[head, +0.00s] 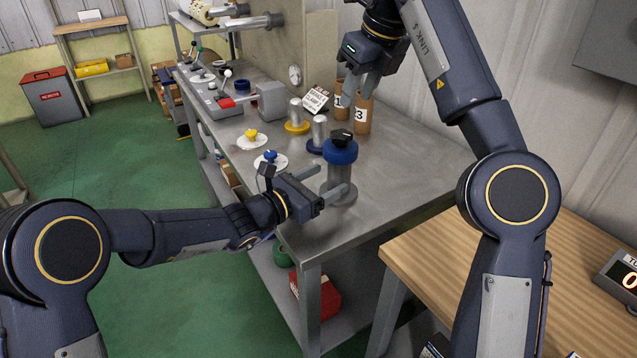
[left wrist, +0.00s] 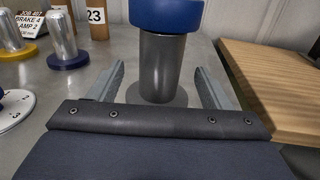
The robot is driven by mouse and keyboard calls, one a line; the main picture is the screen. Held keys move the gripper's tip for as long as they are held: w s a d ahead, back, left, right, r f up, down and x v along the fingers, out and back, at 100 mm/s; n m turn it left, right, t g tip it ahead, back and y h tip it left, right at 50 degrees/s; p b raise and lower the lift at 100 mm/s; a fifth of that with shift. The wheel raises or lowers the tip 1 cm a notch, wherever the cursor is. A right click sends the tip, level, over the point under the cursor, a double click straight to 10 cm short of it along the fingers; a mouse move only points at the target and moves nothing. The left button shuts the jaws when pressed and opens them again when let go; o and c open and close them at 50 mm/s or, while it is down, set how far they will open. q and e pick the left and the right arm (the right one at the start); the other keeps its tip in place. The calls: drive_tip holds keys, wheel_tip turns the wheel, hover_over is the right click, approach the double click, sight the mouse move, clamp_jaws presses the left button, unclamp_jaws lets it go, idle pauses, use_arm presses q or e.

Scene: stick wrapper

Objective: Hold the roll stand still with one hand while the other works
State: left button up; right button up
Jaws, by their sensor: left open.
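The roll stand is a grey post (head: 340,178) on a round base, with a blue roll (head: 341,152) and a black knob (head: 342,138) on top. It stands upright near the front end of the metal bench. My left gripper (head: 335,182) is open, low at the post, with one finger on each side. In the left wrist view the post (left wrist: 162,68) is between the spread fingers (left wrist: 158,88), with gaps showing on both sides. My right gripper (head: 359,96) points down at two brown tubes (head: 362,117); whether it grips one is unclear.
Two metal posts with blue (head: 318,132) and yellow (head: 297,116) bases stand behind the stand. White discs with a blue knob (head: 270,160) and a yellow knob (head: 251,140) lie left. A wooden table (head: 450,255) adjoins at right. The bench (head: 400,170) is bare right of the stand.

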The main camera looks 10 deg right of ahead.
sight(346, 170)
use_arm(q)
drive_tip(key=x, duration=0.6)
drive_tip(key=shift+w+d, duration=0.15)
drive_tip(key=shift+d, duration=0.2)
drive_tip(key=shift+c, duration=0.3)
